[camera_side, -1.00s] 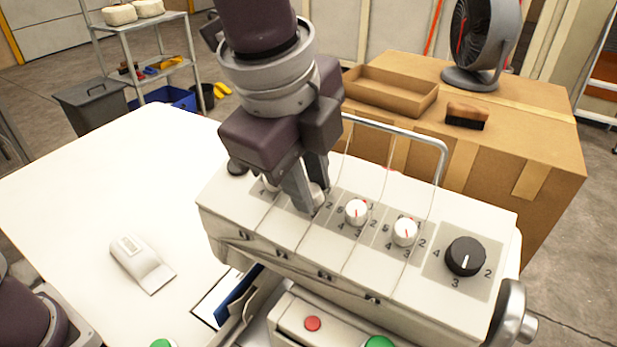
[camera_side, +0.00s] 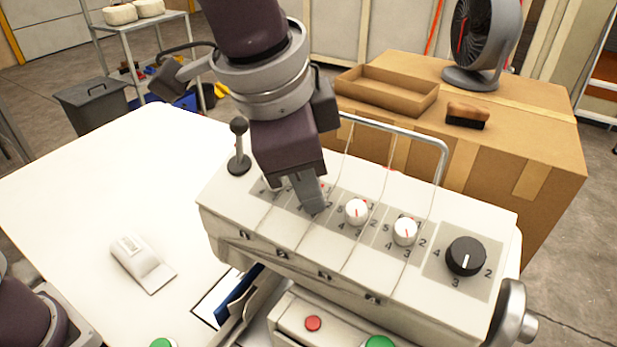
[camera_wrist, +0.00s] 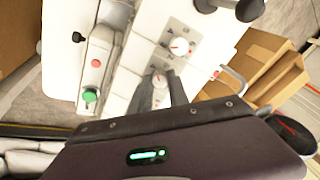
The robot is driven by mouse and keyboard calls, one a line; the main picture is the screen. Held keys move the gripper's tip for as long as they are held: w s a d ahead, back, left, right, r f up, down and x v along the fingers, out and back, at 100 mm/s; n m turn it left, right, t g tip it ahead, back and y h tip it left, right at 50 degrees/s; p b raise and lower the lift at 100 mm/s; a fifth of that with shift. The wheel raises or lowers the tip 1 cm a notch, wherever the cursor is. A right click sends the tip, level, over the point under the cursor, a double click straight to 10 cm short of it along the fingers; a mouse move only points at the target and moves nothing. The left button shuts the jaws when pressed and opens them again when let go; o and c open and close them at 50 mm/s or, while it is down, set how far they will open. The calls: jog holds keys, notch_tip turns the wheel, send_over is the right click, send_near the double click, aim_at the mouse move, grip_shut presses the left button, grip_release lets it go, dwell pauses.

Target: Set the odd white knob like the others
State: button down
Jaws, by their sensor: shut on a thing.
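Several white knobs with red pointer lines stand in a row on the cream machine top (camera_side: 335,238). My gripper (camera_side: 314,203) points down and is shut on the second white knob from the left, which its fingers mostly hide in the side view. In the wrist view the held white knob (camera_wrist: 159,79) shows between the fingers of my gripper (camera_wrist: 160,90); its pointer is not readable. The leftmost white knob (camera_wrist: 179,46) is clear in the wrist view.
A larger black knob (camera_side: 465,257) sits at the right end of the machine. A black ball-topped lever (camera_side: 239,145) stands at the left end. A metal rail (camera_side: 400,131) and thin cords rise behind the knobs. The white table (camera_side: 110,195) at left is mostly clear.

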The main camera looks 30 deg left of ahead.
jog(key=n, duration=1.1)
jog(key=shift+s+t, duration=0.1)
jog(key=shift+t, duration=0.2)
jog(key=shift+n, duration=1.9)
jog(key=c, duration=1.3)
grip_release()
jog(key=shift+o, duration=0.2)
jog(key=v, duration=0.7)
